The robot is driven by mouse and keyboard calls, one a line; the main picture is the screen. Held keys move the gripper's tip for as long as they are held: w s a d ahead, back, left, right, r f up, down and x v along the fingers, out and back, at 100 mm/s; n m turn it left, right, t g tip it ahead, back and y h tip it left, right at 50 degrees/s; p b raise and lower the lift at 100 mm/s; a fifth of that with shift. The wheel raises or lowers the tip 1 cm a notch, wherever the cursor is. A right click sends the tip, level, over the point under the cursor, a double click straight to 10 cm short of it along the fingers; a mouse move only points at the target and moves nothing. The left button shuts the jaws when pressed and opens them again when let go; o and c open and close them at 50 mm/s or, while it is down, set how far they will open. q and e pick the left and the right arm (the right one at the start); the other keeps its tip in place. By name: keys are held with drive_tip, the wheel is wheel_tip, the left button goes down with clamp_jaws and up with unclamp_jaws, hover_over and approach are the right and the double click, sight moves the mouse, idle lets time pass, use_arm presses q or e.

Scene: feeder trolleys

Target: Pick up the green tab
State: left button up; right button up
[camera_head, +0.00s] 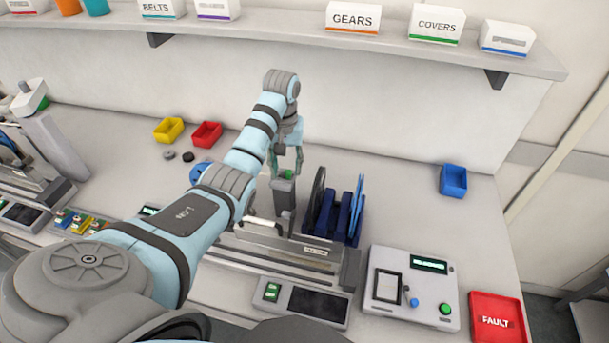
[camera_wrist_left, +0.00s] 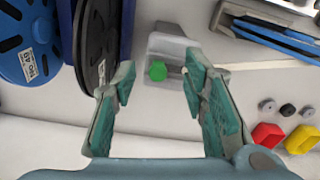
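The green tab (camera_head: 288,173) is a small bright green piece on top of a grey post (camera_head: 284,193) beside the reels. In the left wrist view the green tab (camera_wrist_left: 158,71) lies between the fingertips, with a gap on both sides. My left gripper (camera_head: 286,158) points down at the post, open and empty. Its two teal-grey fingers frame the tab in the left wrist view (camera_wrist_left: 158,80). My right gripper is not in view.
Dark reels in blue holders (camera_head: 336,210) stand close to the right of the post. A control box (camera_head: 412,290) and red FAULT bin (camera_head: 495,318) are front right. Yellow (camera_head: 168,130) and red (camera_head: 207,134) bins sit behind left. A shelf (camera_head: 300,38) runs above.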

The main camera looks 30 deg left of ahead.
use_arm(q)
drive_tip(key=w+f, duration=0.2)
drive_tip(key=shift+a+f, duration=0.3)
drive_tip(key=shift+a, duration=0.05)
drive_tip(key=shift+s+d+r, duration=0.1)
drive_tip(key=shift+s+r, duration=0.15)
drive_tip(key=shift+s, duration=0.2)
drive_tip(key=c, duration=0.4)
drive_tip(key=shift+s+r, duration=0.15)
drive_tip(key=c, duration=0.3)
drive_tip(key=shift+d, duration=0.1)
drive_tip(key=shift+c, duration=0.9)
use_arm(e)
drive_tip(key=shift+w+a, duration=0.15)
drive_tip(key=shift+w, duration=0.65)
